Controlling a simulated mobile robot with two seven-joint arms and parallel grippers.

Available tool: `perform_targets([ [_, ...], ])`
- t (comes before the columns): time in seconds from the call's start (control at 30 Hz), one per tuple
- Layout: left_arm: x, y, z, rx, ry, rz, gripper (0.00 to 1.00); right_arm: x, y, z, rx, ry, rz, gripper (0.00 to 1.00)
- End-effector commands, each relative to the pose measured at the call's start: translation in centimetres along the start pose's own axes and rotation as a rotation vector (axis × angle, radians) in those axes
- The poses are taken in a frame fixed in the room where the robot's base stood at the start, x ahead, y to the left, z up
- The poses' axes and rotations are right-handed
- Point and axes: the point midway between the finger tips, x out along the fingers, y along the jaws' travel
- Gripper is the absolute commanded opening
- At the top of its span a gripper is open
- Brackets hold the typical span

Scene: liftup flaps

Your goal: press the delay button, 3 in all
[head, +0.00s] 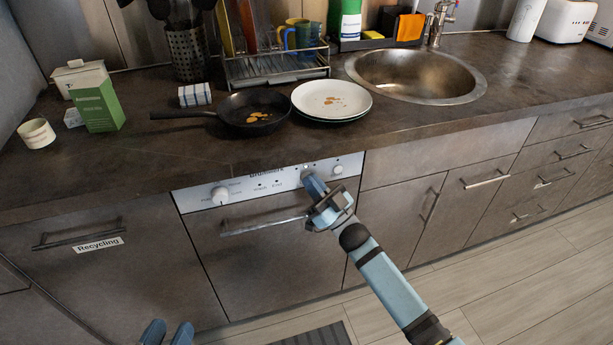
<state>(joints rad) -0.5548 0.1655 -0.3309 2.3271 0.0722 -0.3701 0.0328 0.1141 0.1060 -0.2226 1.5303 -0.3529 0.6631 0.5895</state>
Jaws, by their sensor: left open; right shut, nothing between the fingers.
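My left gripper (167,334) is open and empty at the bottom edge, low in front of the cabinets.
The dishwasher handle (265,226) sticks out below the panel. The counter (180,150) overhangs it and bears a pan (250,112), plates (330,100) and a green box (98,107). The floor (520,275) at right is clear.

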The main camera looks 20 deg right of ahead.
Motion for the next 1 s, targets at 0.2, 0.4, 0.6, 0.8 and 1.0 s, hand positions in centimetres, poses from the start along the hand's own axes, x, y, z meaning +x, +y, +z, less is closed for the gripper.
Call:
perform_targets([
  [0.2, 0.0, 0.0, 0.0, 0.000, 0.000, 0.000, 0.43, 0.0, 0.0, 0.0, 0.000, 0.000, 0.000, 0.00],
  [0.4, -0.1, 0.1, -0.6, 0.000, 0.000, 0.000, 0.43, -0.4, -0.3, -0.4, 0.000, -0.001, 0.000, 0.00],
  [0.6, -0.2, 0.1, -1.0, 0.000, 0.000, 0.000, 0.43, -1.0, -0.8, -0.8, 0.001, -0.001, 0.000, 0.00],
  [0.8, -0.2, 0.1, -0.9, 0.000, 0.000, 0.000, 0.43, -1.1, -0.8, -0.8, 0.001, 0.000, 0.000, 0.00],
  [1.0, -0.3, 0.2, -1.5, -0.001, 0.000, -0.002, 0.43, -1.4, -1.1, -1.3, 0.001, -0.001, 0.000, 0.00],
])
